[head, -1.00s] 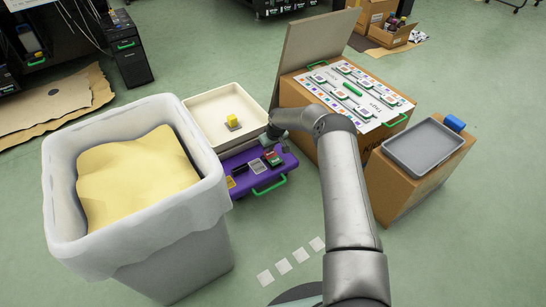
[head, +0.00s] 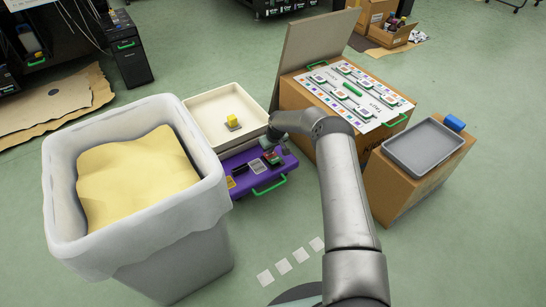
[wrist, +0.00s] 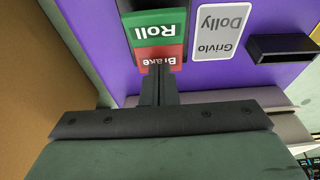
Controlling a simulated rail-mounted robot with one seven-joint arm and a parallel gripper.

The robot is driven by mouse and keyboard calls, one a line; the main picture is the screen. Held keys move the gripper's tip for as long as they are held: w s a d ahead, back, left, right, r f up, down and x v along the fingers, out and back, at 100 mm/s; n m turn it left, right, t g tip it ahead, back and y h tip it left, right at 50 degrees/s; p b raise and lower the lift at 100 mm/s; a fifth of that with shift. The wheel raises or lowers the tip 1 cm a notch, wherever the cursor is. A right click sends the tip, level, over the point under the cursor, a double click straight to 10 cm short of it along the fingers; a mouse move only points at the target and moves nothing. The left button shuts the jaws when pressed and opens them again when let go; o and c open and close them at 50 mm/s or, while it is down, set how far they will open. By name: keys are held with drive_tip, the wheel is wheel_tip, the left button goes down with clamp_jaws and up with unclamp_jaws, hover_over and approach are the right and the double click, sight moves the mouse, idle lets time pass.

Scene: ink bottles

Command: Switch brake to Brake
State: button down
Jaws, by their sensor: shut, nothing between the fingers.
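The brake switch is a two-part plate with a green "Roll" half (wrist: 160,27) and a red "Brake" half (wrist: 148,56). It sits on the purple dolly (wrist: 107,30), and the dolly also shows in the head view (head: 237,188). My gripper (wrist: 157,70) is shut and empty. In the wrist view its fingertips overlap the edge of the red half; I cannot tell whether they touch it. In the head view my gripper is over the far right part of the dolly, and its fingers are hard to make out. The tilt of the switch is unclear.
A grey label (wrist: 222,32) reading "Grivlo Dolly" and a black holder (wrist: 283,47) are beside the switch. A cream tray (head: 205,98) with a yellow object lies behind the dolly. A lined bin (head: 75,235) stands left; cardboard boxes (head: 405,192) stand right.

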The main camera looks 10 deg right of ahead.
wheel_tip(320, 180, up, 7)
drive_tip(key=p, duration=0.3)
idle(0.5)
drive_tip(key=s+a+r+h+p, duration=0.1)
drive_tip(key=s+r+p, duration=0.45)
drive_tip(key=r, duration=0.85)
drive_tip(key=s+a+r+g+p, duration=0.1)
drive_tip(key=s+r+p, duration=0.5)
drive_tip(key=r, duration=0.8)
drive_tip(key=s+a+r+h+p, duration=0.1)
drive_tip(key=s+r+p, duration=0.55)
drive_tip(key=r, duration=0.75)
drive_tip(key=s+d+r+m+g+p, duration=0.1)
drive_tip(key=s+r+m+p, duration=0.1)
drive_tip(key=s+r+p, duration=1.45)
drive_tip(key=s+r+m+y+p, duration=0.1)
drive_tip(key=s+r+p, duration=0.4)
drive_tip(key=s+r, duration=0.7)
drive_tip(key=s+m, duration=0.1)
drive_tip(key=s, duration=0.3)
drive_tip(key=shift+d+g, duration=0.4)
drive_tip(key=shift+s, duration=0.1)
